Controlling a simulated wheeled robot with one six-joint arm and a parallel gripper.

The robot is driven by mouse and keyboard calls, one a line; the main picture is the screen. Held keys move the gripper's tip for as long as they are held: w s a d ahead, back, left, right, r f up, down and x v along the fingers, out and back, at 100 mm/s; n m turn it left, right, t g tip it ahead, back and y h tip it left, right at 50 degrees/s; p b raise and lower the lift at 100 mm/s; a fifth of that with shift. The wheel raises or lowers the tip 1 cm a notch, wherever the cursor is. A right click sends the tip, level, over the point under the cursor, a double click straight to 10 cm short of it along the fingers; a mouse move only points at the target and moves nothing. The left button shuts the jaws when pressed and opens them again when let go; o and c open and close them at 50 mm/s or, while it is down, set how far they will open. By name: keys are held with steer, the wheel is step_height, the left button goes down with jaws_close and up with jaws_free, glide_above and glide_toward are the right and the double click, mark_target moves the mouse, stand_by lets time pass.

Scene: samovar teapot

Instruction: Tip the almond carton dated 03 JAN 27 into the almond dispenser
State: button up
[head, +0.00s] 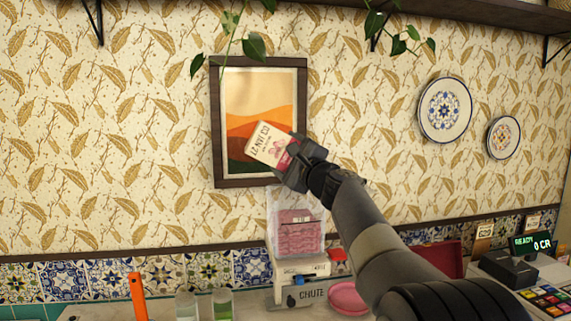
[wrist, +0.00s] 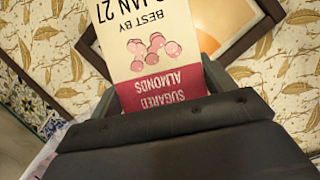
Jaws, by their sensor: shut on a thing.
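My gripper (head: 293,163) is shut on a cream and dark pink carton (head: 268,145), held tilted in the air in front of the framed picture. In the wrist view the carton (wrist: 150,50) reads "BEST BY", "JAN 27" and "SUGARED ALMONDS", with pink almonds printed on it; the day is cut off there and too small to read surely in the head view. The dispenser (head: 287,268) stands below on the counter. It has a clear top, pink contents and the word "CHUTE" on its base. The carton is well above it and apart from it.
A pink dish (head: 348,299) sits right of the dispenser, partly behind my arm. Glasses (head: 222,304) and an orange upright object (head: 137,297) stand to the left. A register display (head: 532,245) is at far right. Plants (head: 254,46) hang from above.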

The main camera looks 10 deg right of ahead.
steer(key=shift+d+f+m+t+b, duration=0.1)
steer(key=shift+m+t+b, duration=0.2)
steer(key=shift+m, duration=0.1)
steer(key=shift+s, duration=0.2)
stand_by(3.3)
